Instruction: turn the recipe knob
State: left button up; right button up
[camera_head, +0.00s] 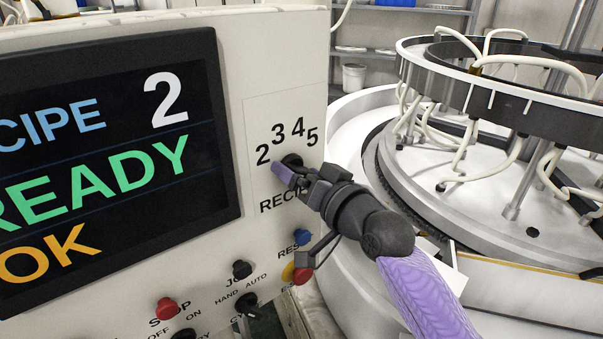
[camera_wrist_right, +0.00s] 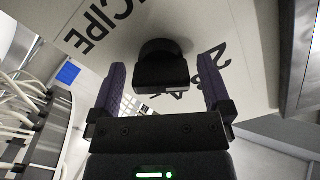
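The recipe knob (camera_head: 291,160) is a dark round knob on the light control panel, under an arc of numbers from 2 to 5, and my right gripper partly covers it. In the right wrist view the knob (camera_wrist_right: 162,66) sits between the two purple fingers, with a visible gap on each side. My right gripper (camera_head: 288,170) is open around the knob, and its fingers also show in the right wrist view (camera_wrist_right: 160,75). The screen (camera_head: 200,200) reads recipe 2, READY and OK. My left gripper is not in view.
Below the knob are a blue button (camera_head: 302,236), a red button with yellow (camera_head: 301,275), a black control (camera_head: 241,269) and a red stop button (camera_head: 167,308). A large round lapping machine (camera_head: 500,170) with white hoses stands right of the panel.

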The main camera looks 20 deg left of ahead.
jog(key=b+v, duration=0.1)
jog(key=v, duration=0.9)
